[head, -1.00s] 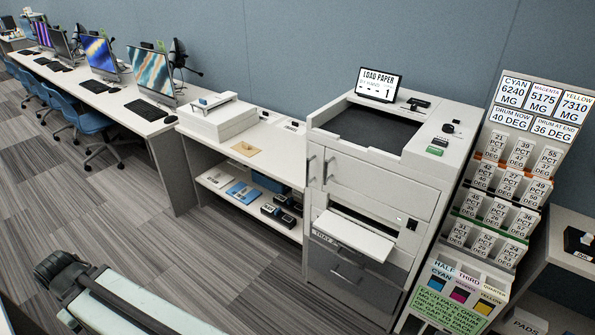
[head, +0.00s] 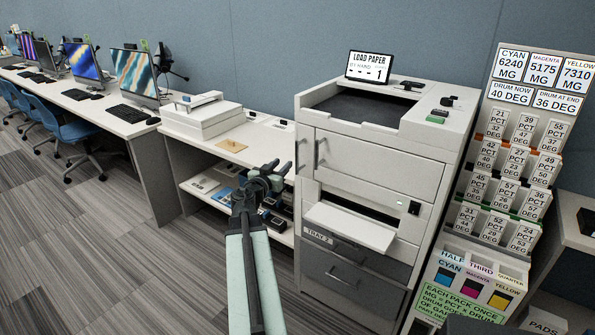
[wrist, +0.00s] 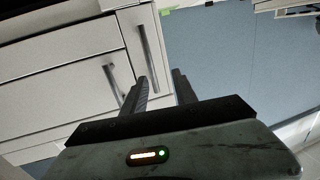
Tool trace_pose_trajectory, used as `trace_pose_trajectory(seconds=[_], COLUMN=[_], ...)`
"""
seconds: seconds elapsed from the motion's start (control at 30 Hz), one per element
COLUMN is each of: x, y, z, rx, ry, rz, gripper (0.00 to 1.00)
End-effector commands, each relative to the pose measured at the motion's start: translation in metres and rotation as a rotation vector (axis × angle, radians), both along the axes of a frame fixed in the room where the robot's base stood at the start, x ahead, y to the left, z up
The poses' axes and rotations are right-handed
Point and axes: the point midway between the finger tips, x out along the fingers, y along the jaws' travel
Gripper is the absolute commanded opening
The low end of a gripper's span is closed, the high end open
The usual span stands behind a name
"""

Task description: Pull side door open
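The big white printer (head: 385,165) stands in the middle of the head view. Its narrow side door (head: 306,136) is at the left edge, shut, with a grey upright bar handle (head: 301,156). The wider front panel has a second bar handle (head: 321,150). My gripper (head: 280,172) is just left of the side door, near its handle's height. In the wrist view my gripper (wrist: 160,78) has its two dark fingers apart and nothing gripped. The side door handle (wrist: 149,48) appears just beyond the left finger, between the fingers in the picture. I cannot tell whether they touch.
A side table (head: 205,150) with a white device (head: 203,115) stands left of the printer, and boxes lie on its lower shelf. A white tray (head: 350,226) juts from the printer's front. A card rack (head: 500,190) stands at right. The floor (head: 90,250) at left is clear.

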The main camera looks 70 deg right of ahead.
Motion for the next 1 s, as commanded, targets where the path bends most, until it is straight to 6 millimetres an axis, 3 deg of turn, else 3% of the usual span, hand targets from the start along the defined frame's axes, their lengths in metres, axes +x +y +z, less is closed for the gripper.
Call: trace_pose_trajectory(seconds=[0.1, 0.37, 0.73, 1.0], x=[-0.019, -0.020, -0.024, -0.025], y=[-0.013, -0.024, -0.087, -0.092], z=[0.000, 0.004, 0.003, 0.003], rx=[-0.036, -0.041, -0.040, -0.039], ry=[-0.009, -0.012, -0.011, -0.011], rz=[-0.004, -0.004, -0.005, -0.005], gripper=[0.34, 0.34, 0.34, 0.34])
